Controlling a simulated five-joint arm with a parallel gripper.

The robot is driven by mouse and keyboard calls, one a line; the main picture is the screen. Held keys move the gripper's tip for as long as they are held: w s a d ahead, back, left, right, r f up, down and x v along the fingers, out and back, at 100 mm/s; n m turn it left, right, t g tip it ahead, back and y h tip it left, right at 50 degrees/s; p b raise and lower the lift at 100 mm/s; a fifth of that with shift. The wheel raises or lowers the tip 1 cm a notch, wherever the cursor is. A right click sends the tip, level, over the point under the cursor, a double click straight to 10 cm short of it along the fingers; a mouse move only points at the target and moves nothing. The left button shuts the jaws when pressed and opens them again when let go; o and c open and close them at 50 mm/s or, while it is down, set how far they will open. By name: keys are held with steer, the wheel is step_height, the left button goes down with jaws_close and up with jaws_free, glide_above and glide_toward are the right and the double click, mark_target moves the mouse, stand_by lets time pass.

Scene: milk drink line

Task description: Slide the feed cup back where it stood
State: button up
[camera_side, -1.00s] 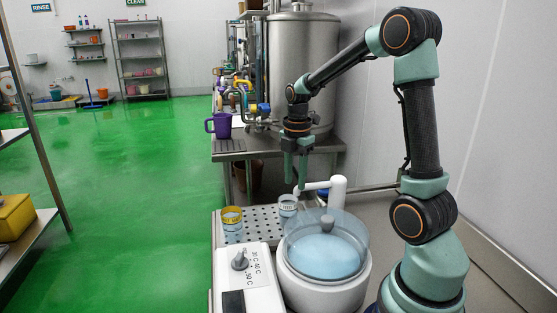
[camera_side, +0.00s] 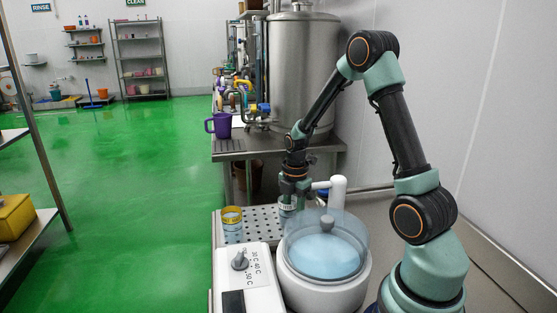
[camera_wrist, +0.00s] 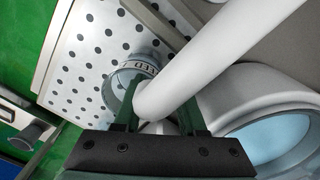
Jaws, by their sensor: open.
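The cup with the white lettered band (camera_side: 287,209) stands on the perforated metal plate, beside the white spout; I take it for the feed cup. My gripper (camera_side: 289,202) is lowered at this cup, pointing down, with open fingers. In the wrist view, the cup (camera_wrist: 122,88) lies partly behind the left finger of my gripper (camera_wrist: 158,100), and the white spout arm crosses in front. Part of its lettering is hidden. Whether the fingers touch the cup I cannot tell.
A second cup with a yellow band (camera_side: 232,219) stands to the left on the perforated plate (camera_side: 262,216). The white spout (camera_side: 338,190) and the clear-lidded bowl machine (camera_side: 325,262) are close by. A control box (camera_side: 246,270) is in front. A purple mug (camera_side: 220,125) stands behind.

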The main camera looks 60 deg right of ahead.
jaws_close()
stand_by(1.4)
